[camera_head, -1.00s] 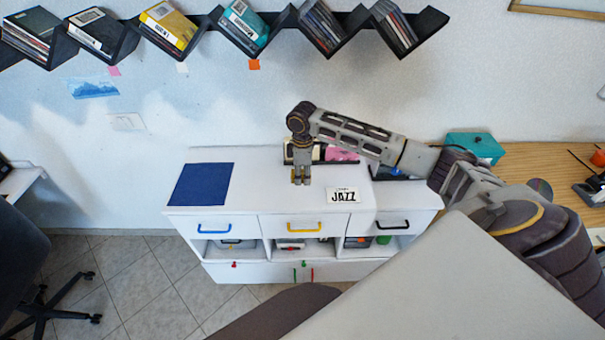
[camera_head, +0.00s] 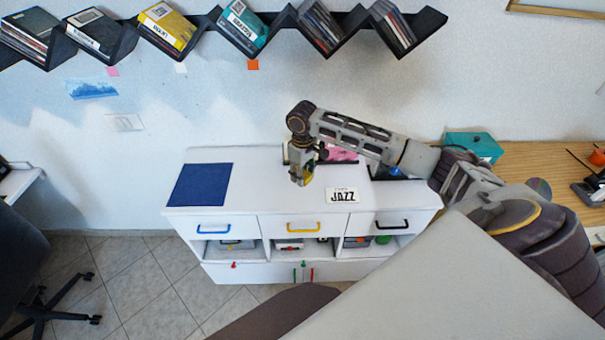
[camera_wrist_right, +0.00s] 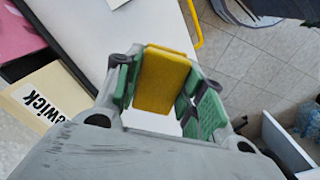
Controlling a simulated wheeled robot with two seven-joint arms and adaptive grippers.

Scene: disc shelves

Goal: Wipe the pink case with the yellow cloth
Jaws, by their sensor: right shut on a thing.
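My right gripper (camera_head: 303,180) is above the white cabinet's top. It is shut on a yellow, folded-looking piece, the yellow cloth (camera_wrist_right: 163,80), which sits between the green finger pads in the right wrist view. The pink case (camera_head: 342,154) is at the back of the cabinet top, partly hidden behind my right arm. A pink surface, probably that case, also shows at the upper left of the right wrist view (camera_wrist_right: 15,35). My left gripper is not in view.
The white cabinet (camera_head: 258,180) carries a blue mat (camera_head: 201,184) at left and a JAZZ label (camera_head: 342,195) at right front. A pale case lettered "wick" (camera_wrist_right: 42,103) lies near the pink surface. A zigzag shelf (camera_head: 285,18) hangs above.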

